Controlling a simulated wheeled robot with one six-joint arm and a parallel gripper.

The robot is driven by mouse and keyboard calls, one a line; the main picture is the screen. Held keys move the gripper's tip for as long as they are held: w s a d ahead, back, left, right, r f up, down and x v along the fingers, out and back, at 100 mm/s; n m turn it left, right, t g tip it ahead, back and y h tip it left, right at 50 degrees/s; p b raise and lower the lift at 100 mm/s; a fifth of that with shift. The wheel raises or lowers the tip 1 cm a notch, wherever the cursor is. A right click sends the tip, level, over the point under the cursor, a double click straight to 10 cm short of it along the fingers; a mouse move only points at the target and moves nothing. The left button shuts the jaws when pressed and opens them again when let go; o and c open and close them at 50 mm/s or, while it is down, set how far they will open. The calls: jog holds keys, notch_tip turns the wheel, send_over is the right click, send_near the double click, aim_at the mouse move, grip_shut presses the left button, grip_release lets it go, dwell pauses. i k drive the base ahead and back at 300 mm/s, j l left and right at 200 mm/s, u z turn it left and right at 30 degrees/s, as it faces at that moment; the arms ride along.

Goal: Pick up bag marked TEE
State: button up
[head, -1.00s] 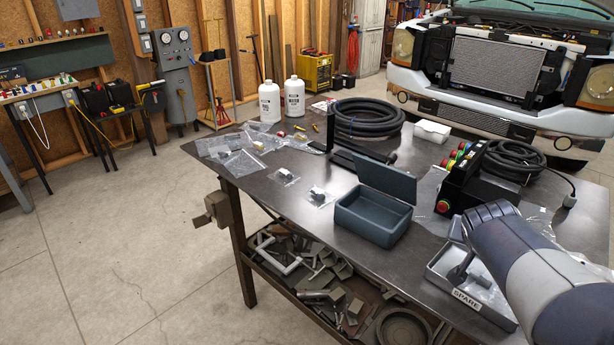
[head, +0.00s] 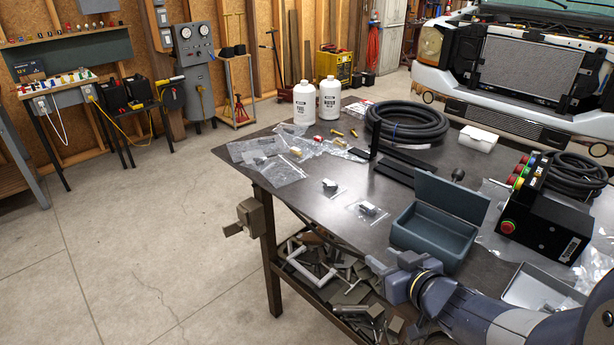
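Several clear plastic bags lie on the dark workbench (head: 330,215). One bag with a small dark part (head: 329,186) and another bag with a grey part (head: 368,208) lie apart near the front edge. More bags (head: 265,165) overlap at the left end, with small parts in or on them. No marking is legible on any bag, so I cannot tell which says TEE. My gripper (head: 380,266) is at the bench's front edge, below and right of the nearest bag and in front of the blue-grey box. Its fingers are too unclear to show whether they are open.
An open blue-grey box (head: 428,240) stands right of the bags. A black control box (head: 545,215) with coloured buttons and a metal tray (head: 540,288) are further right. Two white bottles (head: 304,102) and a coiled black hose (head: 408,125) are behind. A vise (head: 250,215) hangs at the left edge.

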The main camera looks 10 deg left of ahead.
aim_at(329, 189)
jog(key=i+j, duration=0.15)
jog(key=j, duration=0.2)
jog(key=i+j, duration=0.15)
jog(key=j, duration=0.2)
jog(key=i+j, duration=0.1)
jog(key=j, duration=0.3)
jog(key=i+j, duration=0.15)
jog(key=j, duration=0.2)
jog(key=i+j, duration=0.15)
jog(key=j, duration=0.2)
jog(key=i+j, duration=0.15)
jog(key=j, duration=0.2)
jog(key=i+j+z, duration=0.15)
jog(key=j+z, duration=0.3)
jog(key=j, duration=0.25)
jog(key=i+j+z, duration=0.1)
jog(key=j+z, duration=0.3)
jog(key=j, duration=0.35)
jog(key=z, duration=1.4)
